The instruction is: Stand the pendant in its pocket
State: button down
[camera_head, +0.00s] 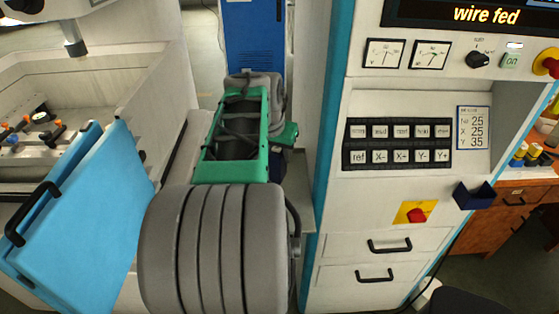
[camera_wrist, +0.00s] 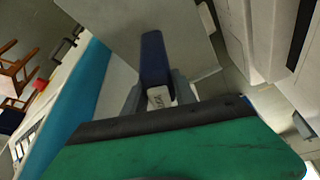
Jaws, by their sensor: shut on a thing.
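The pendant (camera_wrist: 153,60) is a long dark blue piece with a white printed label at its near end. It shows in the middle of the wrist view, where my gripper (camera_wrist: 159,97) is shut on it with a grey finger on each side. In the head view my own arm hides the gripper and most or all of the pendant. A small dark blue open-topped holder (camera_head: 474,195), which looks like the pocket, is fixed to the front right of the white cabinet. The held pendant is well to the left of it.
The white cabinet (camera_head: 384,218) carries a keypad (camera_head: 397,144), a red knob on a yellow plate (camera_head: 416,213) and two drawer handles. A light blue door (camera_head: 85,220) stands at the left beside the machine's tank. A wooden desk (camera_head: 510,210) is at the right.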

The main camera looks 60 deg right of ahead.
jog(key=shift+a+x, duration=0.2)
jog(key=shift+x, duration=0.9)
jog(key=shift+a+x, duration=0.25)
jog(key=shift+x, duration=0.9)
jog(key=c, duration=1)
grip_release()
jog(key=shift+f, duration=0.2)
jog(key=shift+r, duration=0.15)
